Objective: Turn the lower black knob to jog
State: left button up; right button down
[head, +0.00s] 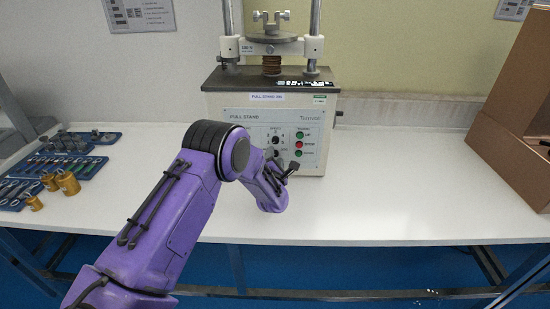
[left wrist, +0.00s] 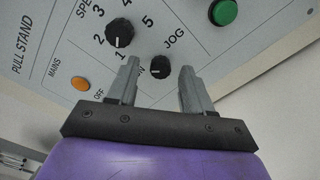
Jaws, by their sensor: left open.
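The lower black knob (left wrist: 160,66) is on the grey panel of the pull stand (head: 229,140). In the left wrist view it shows between the two fingers of my left gripper (left wrist: 159,75), with the left finger close to its side and more room on the right. I cannot tell whether a finger touches it. The word JOG is printed up and right of the knob, and OFF is at the lower left. The knob's white mark is small. In the head view my left gripper (head: 285,172) is open in front of the panel. My right gripper is not in view.
The black speed knob (left wrist: 119,32) with numbers is just above the left finger. A green button (left wrist: 223,12) and an orange mains light (left wrist: 80,84) are nearby. Blue trays (head: 60,165) and brass weights (head: 67,183) lie left. A brown box (head: 515,110) stands right.

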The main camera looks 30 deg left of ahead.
pick_arm(q)
grip_shut()
jog(key=shift+m, duration=0.3)
jog(key=m+b, duration=0.4)
jog(key=m, duration=1.3)
jog(key=shift+d, duration=0.1)
jog(key=shift+f+m, duration=0.1)
jog(key=shift+m, duration=0.2)
dwell(0.4)
